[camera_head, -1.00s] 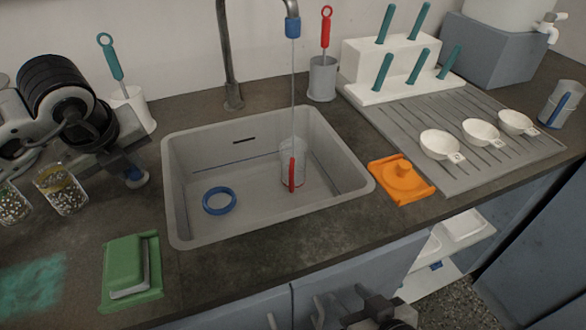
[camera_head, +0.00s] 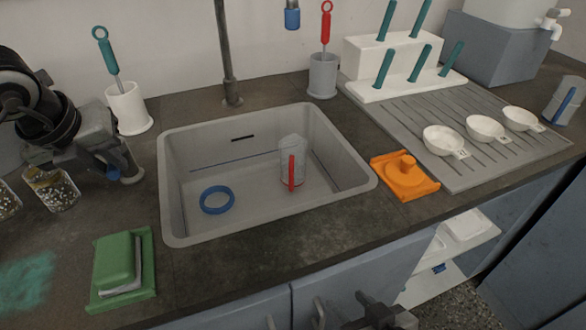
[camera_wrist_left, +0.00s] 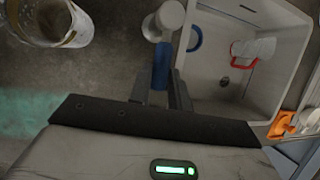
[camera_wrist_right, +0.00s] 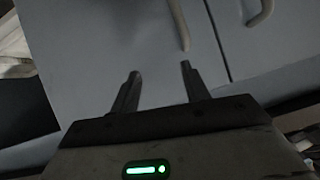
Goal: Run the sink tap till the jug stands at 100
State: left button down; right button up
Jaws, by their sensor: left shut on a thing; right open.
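The clear jug (camera_head: 291,150) with a red handle stands upright in the sink (camera_head: 240,219), at its right part. Its marks and water level are too small to read. The tap's blue-tipped spout (camera_head: 292,18) hangs above it, with no stream visible. My left gripper (camera_wrist_left: 160,72) is shut on a blue grip (camera_wrist_left: 161,62), apparently of a lever beside a pale round knob, left of the sink. That grip is mostly hidden in the head view. My right gripper (camera_wrist_right: 160,74) is open and empty, low in front of the cabinet doors.
A blue ring (camera_head: 217,199) lies in the sink. Near the left arm are glass beakers (camera_head: 52,190) and a white holder with a teal tool (camera_head: 128,108). A green block (camera_head: 117,262) and an orange piece (camera_head: 404,184) sit beside the sink. White scoops (camera_head: 444,139) lie on the drainer.

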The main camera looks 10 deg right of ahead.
pick_arm(q)
jog(key=shift+w+a+r, duration=0.1)
jog(key=shift+a, duration=0.05)
dwell(0.3)
jog(key=n+b, duration=0.1)
jog(key=d+n+y, duration=0.1)
jog(key=shift+w+d+n+b, duration=0.15)
jog(key=shift+w+n+b, duration=0.05)
jog(key=shift+n+b, duration=0.15)
jog(key=shift+s+a+m+h+b, duration=0.2)
jog(key=shift+a+m+h+b, duration=0.35)
jog(key=shift+m, duration=0.6)
jog(key=shift+a, duration=0.15)
jog(key=c, duration=1.2)
grip_release()
jog(key=shift+s, duration=0.1)
jog(key=shift+c, duration=0.2)
